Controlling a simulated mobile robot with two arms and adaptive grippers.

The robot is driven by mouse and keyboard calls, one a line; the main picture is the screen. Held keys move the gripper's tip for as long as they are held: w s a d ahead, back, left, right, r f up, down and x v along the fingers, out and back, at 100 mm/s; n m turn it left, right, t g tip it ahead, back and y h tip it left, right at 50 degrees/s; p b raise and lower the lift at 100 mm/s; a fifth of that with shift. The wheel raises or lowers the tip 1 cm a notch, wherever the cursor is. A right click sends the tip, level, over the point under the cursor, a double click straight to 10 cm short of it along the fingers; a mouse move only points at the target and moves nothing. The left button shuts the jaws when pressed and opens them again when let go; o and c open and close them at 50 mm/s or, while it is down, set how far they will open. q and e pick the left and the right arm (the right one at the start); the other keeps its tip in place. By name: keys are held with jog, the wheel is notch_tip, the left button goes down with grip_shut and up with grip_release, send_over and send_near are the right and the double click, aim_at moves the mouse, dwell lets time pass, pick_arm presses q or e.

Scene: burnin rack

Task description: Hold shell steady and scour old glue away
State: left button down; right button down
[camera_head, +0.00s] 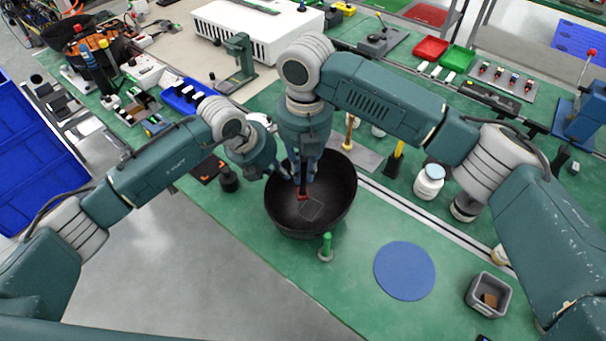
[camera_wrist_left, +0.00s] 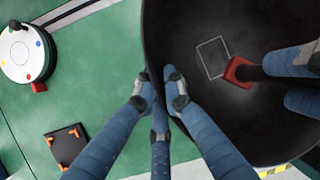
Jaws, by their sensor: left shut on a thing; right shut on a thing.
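The shell is a black bowl (camera_head: 338,190) on the green bench, and it fills the upper right of the left wrist view (camera_wrist_left: 185,35). My left gripper (camera_head: 287,176) is shut on the bowl's left rim; its blue fingers show at the rim in the left wrist view (camera_wrist_left: 162,92). My right gripper (camera_head: 302,180) reaches down into the bowl, shut on a red-headed tool (camera_head: 303,196). The tool's red head (camera_wrist_left: 238,72) is beside a thin square outline (camera_head: 312,210) on the inner wall, probably the glue patch. Its handle is mostly hidden by the fingers.
A green-topped stand (camera_head: 326,247) is close in front of the bowl. A blue round mat (camera_head: 404,271) and a grey bin (camera_head: 489,295) lie to the right. A white jar (camera_head: 429,182) and a yellow-black tool (camera_head: 396,158) stand behind right.

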dwell(0.4)
pick_arm(q)
jog(key=c, duration=1.8)
grip_release()
jog(key=shift+o, duration=0.2)
jog(key=v, duration=1.2)
pick_arm(e)
jog(key=shift+r, duration=0.1)
